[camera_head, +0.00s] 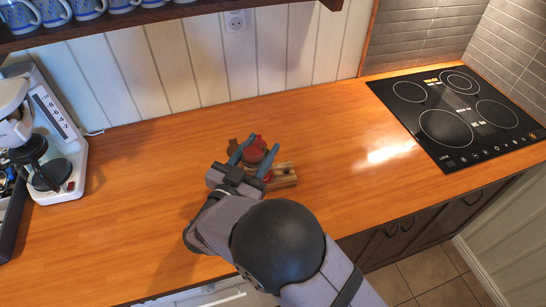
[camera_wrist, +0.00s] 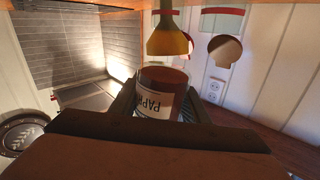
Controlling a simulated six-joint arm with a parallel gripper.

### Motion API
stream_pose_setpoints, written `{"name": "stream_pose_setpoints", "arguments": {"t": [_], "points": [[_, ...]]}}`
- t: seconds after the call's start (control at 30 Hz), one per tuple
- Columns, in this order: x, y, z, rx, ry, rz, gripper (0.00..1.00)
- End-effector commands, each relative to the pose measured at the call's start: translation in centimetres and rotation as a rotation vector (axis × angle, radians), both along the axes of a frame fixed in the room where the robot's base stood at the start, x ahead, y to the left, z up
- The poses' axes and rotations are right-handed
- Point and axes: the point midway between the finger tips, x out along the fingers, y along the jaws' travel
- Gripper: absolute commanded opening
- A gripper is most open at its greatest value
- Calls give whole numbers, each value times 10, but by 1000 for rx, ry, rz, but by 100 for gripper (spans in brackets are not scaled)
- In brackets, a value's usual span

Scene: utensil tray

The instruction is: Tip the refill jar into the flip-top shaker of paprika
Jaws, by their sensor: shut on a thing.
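My gripper (camera_head: 253,157) is over the middle of the counter, with its two blue fingers either side of a red-topped thing (camera_head: 257,145). In the wrist view a clear jar (camera_wrist: 160,79) with reddish-brown contents sits between the fingers, which are shut on it. Its white label (camera_wrist: 150,103) shows part of the word paprika, inverted in that picture. I cannot tell the jar's true tilt. Just above it in the wrist view is a yellow flared thing (camera_wrist: 169,36), which I cannot identify. The flip-top shaker is not clearly distinguishable, and my gripper hides part of this area.
A coffee machine (camera_head: 52,145) stands at the left, a black cooktop (camera_head: 450,115) at the right. The counter (camera_head: 330,130) between block and cooktop is clear.

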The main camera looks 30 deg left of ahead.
Motion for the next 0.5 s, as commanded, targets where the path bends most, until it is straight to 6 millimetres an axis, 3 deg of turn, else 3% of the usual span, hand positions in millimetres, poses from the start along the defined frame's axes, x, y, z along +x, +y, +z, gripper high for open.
{"name": "stream_pose_setpoints", "arguments": {"t": [0.3,0.5], "points": [[23,44,15,25,17,-17,14],[34,64,18,38,26,-24,14]]}}
